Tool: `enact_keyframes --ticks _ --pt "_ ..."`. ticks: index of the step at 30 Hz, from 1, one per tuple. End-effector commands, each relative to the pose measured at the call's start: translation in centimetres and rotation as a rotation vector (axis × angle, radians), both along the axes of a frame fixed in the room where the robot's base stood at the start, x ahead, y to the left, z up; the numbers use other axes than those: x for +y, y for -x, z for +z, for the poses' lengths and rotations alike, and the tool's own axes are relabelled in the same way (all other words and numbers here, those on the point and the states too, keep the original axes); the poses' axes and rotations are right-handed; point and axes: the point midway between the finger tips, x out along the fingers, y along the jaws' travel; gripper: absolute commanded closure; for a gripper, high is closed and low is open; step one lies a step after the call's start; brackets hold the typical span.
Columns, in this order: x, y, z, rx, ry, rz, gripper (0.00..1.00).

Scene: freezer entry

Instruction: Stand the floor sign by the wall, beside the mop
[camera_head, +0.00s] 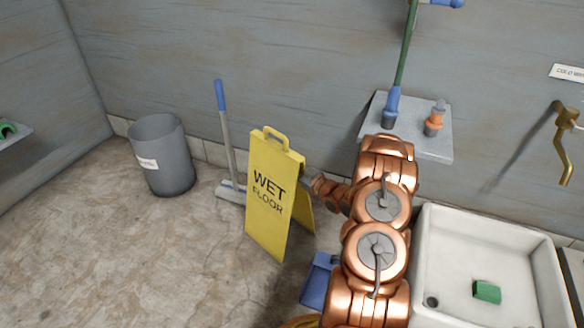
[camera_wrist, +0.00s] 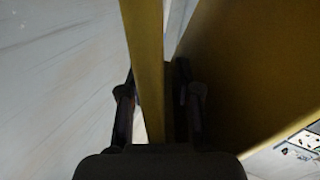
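The yellow floor sign (camera_head: 267,195), marked WET FLOOR, is upright with its legs spread, left of my arm. I cannot tell whether its feet touch the floor. The mop (camera_head: 228,145), with a blue grip and grey pole, leans on the wall just behind and left of the sign. My gripper reaches the sign's right side in the head view, its fingertips largely hidden there. In the wrist view my gripper (camera_wrist: 158,85) has a finger close on each side of a yellow sign panel (camera_wrist: 146,50) and looks shut on it.
A grey bin (camera_head: 162,160) stands by the wall, left of the mop. A wall shelf (camera_head: 430,150) holds an orange-and-grey bottle. A white sink (camera_head: 460,265) stands right of my arm, and a blue object (camera_head: 318,282) lies below the sign. Floor at the left is clear.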

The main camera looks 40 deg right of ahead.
Motion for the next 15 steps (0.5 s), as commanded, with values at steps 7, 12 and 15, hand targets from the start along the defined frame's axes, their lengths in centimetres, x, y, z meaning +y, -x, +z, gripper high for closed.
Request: enact_keyframes --ticks 7,12,15 --pt "0.0 0.0 0.2 0.000 0.000 0.001 0.67" --pt "-0.3 1.7 0.3 0.002 -0.002 0.000 0.67" --pt "-0.5 3.2 0.3 0.002 -0.004 -0.002 0.67"
